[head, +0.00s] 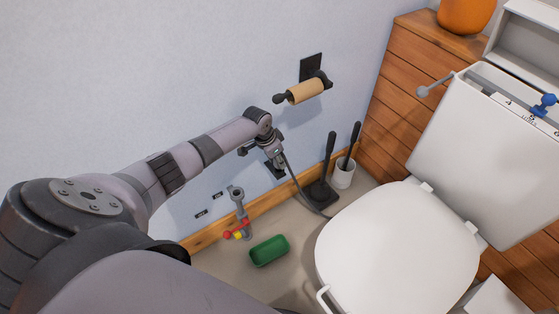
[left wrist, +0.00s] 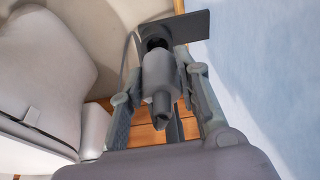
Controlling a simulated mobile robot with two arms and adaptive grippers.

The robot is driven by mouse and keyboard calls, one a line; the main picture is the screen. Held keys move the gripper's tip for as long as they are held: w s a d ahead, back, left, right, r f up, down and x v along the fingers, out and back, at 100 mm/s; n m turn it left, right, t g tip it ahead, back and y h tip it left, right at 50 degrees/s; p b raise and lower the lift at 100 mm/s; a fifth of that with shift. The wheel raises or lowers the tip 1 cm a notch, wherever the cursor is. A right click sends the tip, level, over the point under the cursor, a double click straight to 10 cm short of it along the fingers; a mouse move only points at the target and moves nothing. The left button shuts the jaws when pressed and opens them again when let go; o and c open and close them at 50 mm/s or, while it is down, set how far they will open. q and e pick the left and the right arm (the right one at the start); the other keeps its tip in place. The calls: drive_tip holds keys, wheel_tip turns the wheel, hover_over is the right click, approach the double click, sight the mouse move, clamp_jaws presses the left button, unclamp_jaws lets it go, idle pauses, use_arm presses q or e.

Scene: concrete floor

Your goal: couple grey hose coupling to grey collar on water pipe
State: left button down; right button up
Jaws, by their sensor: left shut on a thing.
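My left gripper (head: 268,150) is near the wall, left of the toilet. In the left wrist view my left gripper (left wrist: 158,78) is shut around the grey hose coupling (left wrist: 157,72), which has a dark round end. A thin grey hose (head: 299,188) runs from the gripper down behind the toilet. In the head view the coupling is too small and covered to make out well. The grey collar (head: 236,191) tops a short water pipe (head: 241,214) low on the wall, apart from the gripper, to its lower left. My right gripper is not in view.
Red and yellow valve handles (head: 238,233) are on the pipe. A green tray (head: 269,250) lies on the floor below. A dark plate (head: 275,170) is behind the gripper. A toilet (head: 395,245), brush and plunger stand right. A paper roll (head: 304,91) hangs above.

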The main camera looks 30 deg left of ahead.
use_arm(q)
drive_tip(key=shift+r, duration=0.35)
drive_tip(key=shift+r+p, duration=0.1)
drive_tip(key=shift+p, duration=0.2)
wheel_tip(320, 180, up, 5)
drive_tip(key=p, duration=0.5)
drive_tip(key=shift+s+a+r+p, duration=0.25)
drive_tip(key=shift+s+p, duration=0.3)
drive_tip(key=shift+p, duration=0.2)
drive_tip(key=s+a+p, duration=0.3)
drive_tip(key=s+p, duration=0.1)
drive_tip(key=s, duration=0.3)
drive_tip(key=s+a+p, duration=0.3)
drive_tip(key=s+p, duration=0.1)
drive_tip(key=s, duration=0.3)
drive_tip(key=shift+s+f+p, duration=0.3)
drive_tip(key=shift+f+p, duration=0.05)
drive_tip(key=shift+p, duration=0.05)
